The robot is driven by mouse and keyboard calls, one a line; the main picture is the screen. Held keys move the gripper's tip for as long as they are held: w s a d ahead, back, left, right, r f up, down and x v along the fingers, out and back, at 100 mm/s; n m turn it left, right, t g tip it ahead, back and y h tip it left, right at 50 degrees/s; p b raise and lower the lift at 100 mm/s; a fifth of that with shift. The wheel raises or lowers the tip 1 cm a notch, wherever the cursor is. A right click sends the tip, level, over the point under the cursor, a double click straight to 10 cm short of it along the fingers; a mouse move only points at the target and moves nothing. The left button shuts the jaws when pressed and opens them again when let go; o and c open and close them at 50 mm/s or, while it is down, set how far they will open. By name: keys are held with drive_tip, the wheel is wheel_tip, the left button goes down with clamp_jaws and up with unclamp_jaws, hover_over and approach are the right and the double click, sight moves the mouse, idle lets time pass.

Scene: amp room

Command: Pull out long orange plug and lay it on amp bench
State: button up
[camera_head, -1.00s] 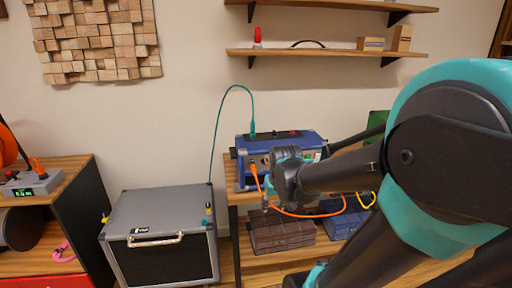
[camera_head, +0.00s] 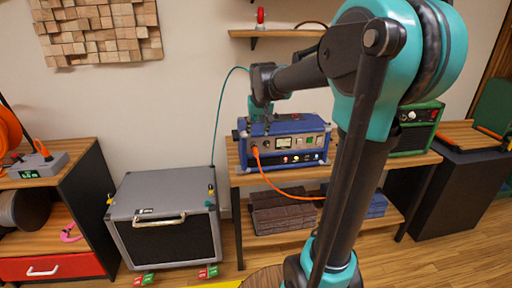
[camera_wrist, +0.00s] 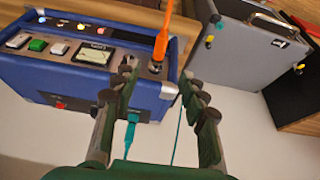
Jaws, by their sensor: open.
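The orange plug (camera_head: 256,154) stands in a socket on the front of the blue amp (camera_head: 297,127), its orange cable drooping to the right. The amp sits on the wooden bench (camera_head: 415,160). In the wrist view the orange plug (camera_wrist: 161,42) rises from the panel just beyond my fingertips. My gripper (camera_head: 262,128) points down over the amp's left end, behind the plug. Its two fingers stand wide apart in the wrist view (camera_wrist: 158,78), with nothing between the tips. A teal plug (camera_wrist: 130,132) is on the amp's back side.
A teal cable (camera_head: 219,115) runs from behind the amp toward the grey cabinet (camera_head: 165,190). A green device (camera_head: 418,125) stands right on the bench. Dark brick-like boxes (camera_head: 283,215) lie on the lower shelf. Another orange plug (camera_head: 42,150) is on the left unit.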

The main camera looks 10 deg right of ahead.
sight(256, 150)
drive_tip(key=x, duration=1.1)
drive_tip(key=shift+w+f, duration=0.15)
drive_tip(key=shift+f, duration=0.15)
clamp_jaws()
idle(0.4)
